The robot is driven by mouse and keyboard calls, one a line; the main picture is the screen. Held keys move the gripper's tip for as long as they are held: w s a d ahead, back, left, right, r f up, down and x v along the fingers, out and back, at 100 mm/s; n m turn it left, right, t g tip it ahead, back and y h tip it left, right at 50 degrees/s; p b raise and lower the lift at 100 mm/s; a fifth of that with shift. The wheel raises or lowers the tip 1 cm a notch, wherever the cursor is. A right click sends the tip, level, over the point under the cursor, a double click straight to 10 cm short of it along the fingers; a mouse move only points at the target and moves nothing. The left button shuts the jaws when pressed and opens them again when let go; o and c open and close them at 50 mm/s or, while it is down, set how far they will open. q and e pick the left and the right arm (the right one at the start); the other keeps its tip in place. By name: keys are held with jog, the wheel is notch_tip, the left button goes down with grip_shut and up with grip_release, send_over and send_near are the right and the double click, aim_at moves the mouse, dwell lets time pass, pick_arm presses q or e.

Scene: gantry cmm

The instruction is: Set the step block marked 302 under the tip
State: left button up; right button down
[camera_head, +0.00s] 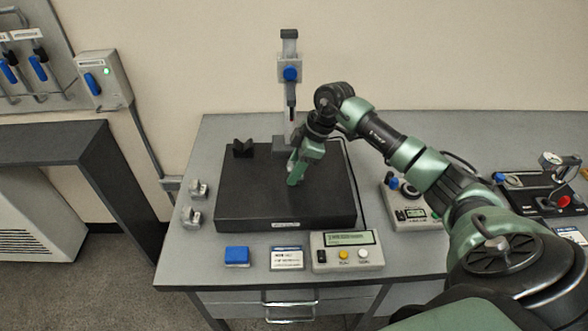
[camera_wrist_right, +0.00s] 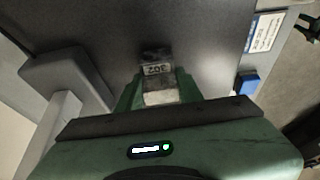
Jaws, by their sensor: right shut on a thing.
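The step block marked 302 (camera_wrist_right: 157,72) is a grey metal block with its number facing the wrist camera. My right gripper (camera_wrist_right: 158,90) is shut on it, with a green finger on each side. In the head view my right gripper (camera_head: 297,172) points down over the black plate (camera_head: 250,200), in front of the height stand (camera_head: 289,95) with a blue knob. The block is mostly hidden there. The stand's tip is not clearly visible. I cannot tell whether the block touches the plate. My left gripper is not in view.
Two metal blocks (camera_head: 195,202) stand on the bench left of the plate. A black V-shaped block (camera_head: 243,148) sits at the plate's back left. A blue box (camera_head: 237,256), a card (camera_head: 287,258) and a readout box (camera_head: 346,250) line the front. The plate's front left is clear.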

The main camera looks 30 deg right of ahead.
jog(key=shift+f, duration=0.35)
dwell(0.3)
jog(key=c, duration=0.8)
grip_release()
jog(key=shift+c, duration=0.2)
jog(key=b+v, duration=0.1)
jog(key=v, duration=0.6)
jog(key=shift+d+r+b, duration=0.15)
jog(key=shift+r+b, duration=0.2)
jog(key=shift+s+f, duration=0.1)
jog(key=shift+s, duration=0.05)
